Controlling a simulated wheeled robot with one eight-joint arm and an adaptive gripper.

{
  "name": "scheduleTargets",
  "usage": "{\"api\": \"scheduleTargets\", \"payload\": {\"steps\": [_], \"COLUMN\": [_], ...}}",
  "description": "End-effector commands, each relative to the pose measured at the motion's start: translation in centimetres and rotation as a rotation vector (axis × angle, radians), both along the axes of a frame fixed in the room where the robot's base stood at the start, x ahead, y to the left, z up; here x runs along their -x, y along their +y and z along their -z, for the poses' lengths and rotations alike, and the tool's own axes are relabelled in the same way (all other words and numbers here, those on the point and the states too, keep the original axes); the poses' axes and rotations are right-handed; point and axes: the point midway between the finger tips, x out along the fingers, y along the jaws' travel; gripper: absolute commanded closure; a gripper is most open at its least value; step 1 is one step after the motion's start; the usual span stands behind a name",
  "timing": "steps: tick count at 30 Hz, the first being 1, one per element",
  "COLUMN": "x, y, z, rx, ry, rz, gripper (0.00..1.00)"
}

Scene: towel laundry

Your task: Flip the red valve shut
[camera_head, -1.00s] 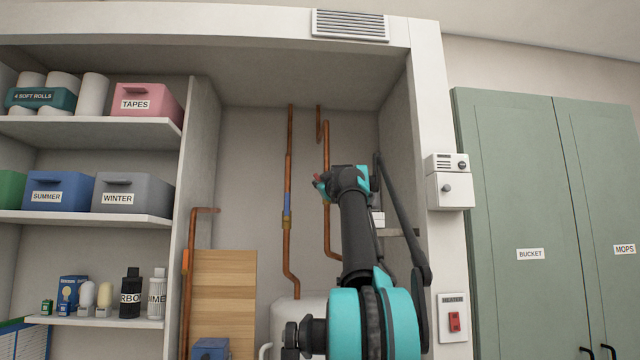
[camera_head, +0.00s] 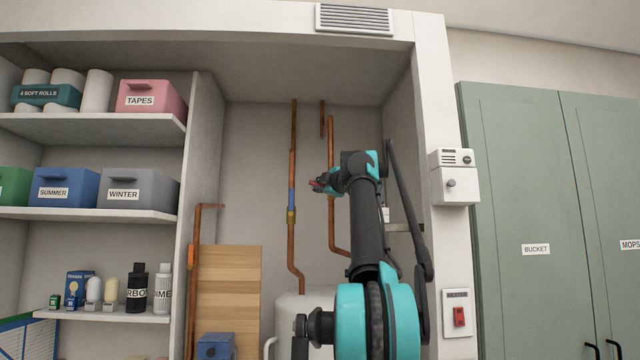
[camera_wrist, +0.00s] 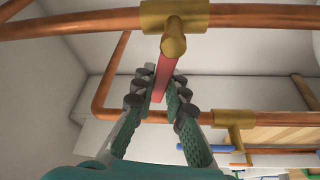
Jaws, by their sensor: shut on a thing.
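The red valve's lever (camera_wrist: 162,78) extends from a brass valve body (camera_wrist: 174,16) on a copper pipe. In the wrist view it points down the picture, crosswise to that pipe. My gripper (camera_wrist: 160,92) has its two fingers on either side of the red lever's end and is shut on it. In the head view my gripper (camera_head: 325,184) reaches left in front of the copper pipe (camera_head: 331,225). Only a small bit of red shows at its tip there, and my gripper hides most of the valve.
A second copper pipe with a blue part (camera_head: 291,199) stands to the left. In the wrist view a blue lever (camera_wrist: 205,148) sits near another brass fitting (camera_wrist: 235,119). A wooden board (camera_head: 229,300) leans at the lower left. The alcove's right wall is close to my arm.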

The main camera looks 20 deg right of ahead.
Motion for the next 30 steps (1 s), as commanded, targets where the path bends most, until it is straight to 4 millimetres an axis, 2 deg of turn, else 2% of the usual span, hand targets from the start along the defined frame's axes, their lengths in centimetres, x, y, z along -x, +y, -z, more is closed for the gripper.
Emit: {"api": "scheduleTargets", "payload": {"steps": [12,30], "x": [0.0,-0.1], "y": [0.2,0.2], "z": [1.2,1.6], "rx": [0.235,0.291], "ry": [0.068,0.084], "rz": [0.000,-0.001], "gripper": [1.00,1.00]}}
